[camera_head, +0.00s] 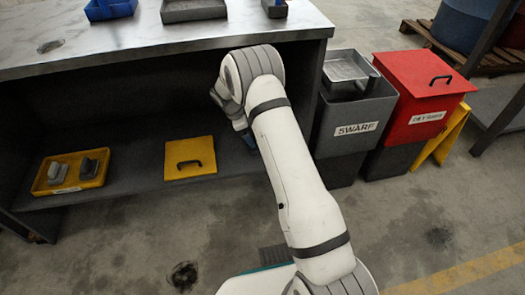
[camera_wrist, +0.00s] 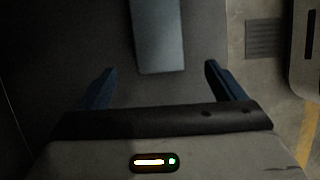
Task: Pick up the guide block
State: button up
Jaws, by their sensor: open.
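A long blue-grey block (camera_wrist: 159,38), which looks like the guide block, lies on the dark shelf in the wrist view. It runs from the top edge down to between and just ahead of my fingertips. My gripper (camera_wrist: 158,70) is open, with one blue finger on each side of the block and a gap on both sides. Its far end is cut off by the frame. In the head view my gripper (camera_head: 245,138) is low under the worktop at the shelf's right end, mostly behind my arm. I cannot make out the block there.
The worktop (camera_head: 130,45) overhangs the shelf (camera_head: 130,188). On the shelf are a yellow tray (camera_head: 98,181) holding grey pieces and a yellow lid (camera_head: 190,158) with a handle. A grey SWARF bin (camera_head: 350,115) and a red-lidded bin (camera_head: 425,75) stand to the right.

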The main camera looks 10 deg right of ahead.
jog(key=d+f+b, duration=0.1)
jog(key=d+f, duration=0.1)
jog(key=shift+d+f, duration=0.1)
jog(key=shift+d, duration=0.25)
jog(key=b+x, duration=0.3)
jog(key=x, duration=0.2)
jog(key=shift+d+f+b, duration=0.15)
jog(key=shift+f+b, duration=0.15)
jog(key=shift+b, duration=0.05)
jog(key=shift+r, duration=0.1)
grip_shut()
jog(key=shift+w+r, duration=0.15)
dwell(0.4)
